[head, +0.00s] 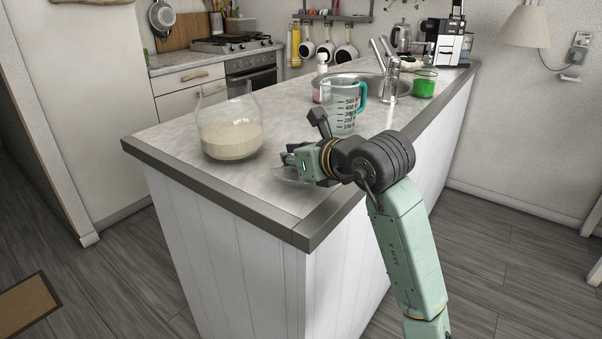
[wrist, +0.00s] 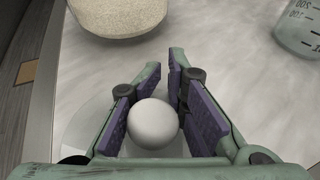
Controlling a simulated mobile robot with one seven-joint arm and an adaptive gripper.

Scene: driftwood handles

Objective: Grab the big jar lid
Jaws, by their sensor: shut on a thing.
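The big jar lid (head: 287,177) is a clear glass disc with a round white knob (wrist: 154,124). It lies at the countertop near the front edge, mostly hidden under my gripper in the head view. My gripper (head: 292,160) is low over the counter. In the wrist view, my gripper's purple-padded jaws (wrist: 163,80) stand on both sides of the knob and are shut on it. The faint glass rim (wrist: 78,140) shows left of the jaws. I cannot tell whether the lid is touching the counter.
A wide glass jar (head: 229,132) with pale grainy contents stands open, left of my gripper. A clear measuring jug (head: 342,108) with a teal handle stands behind it. The sink (head: 365,82) and a green cup (head: 423,88) are farther back. The counter's dark edge (head: 215,190) is close in front.

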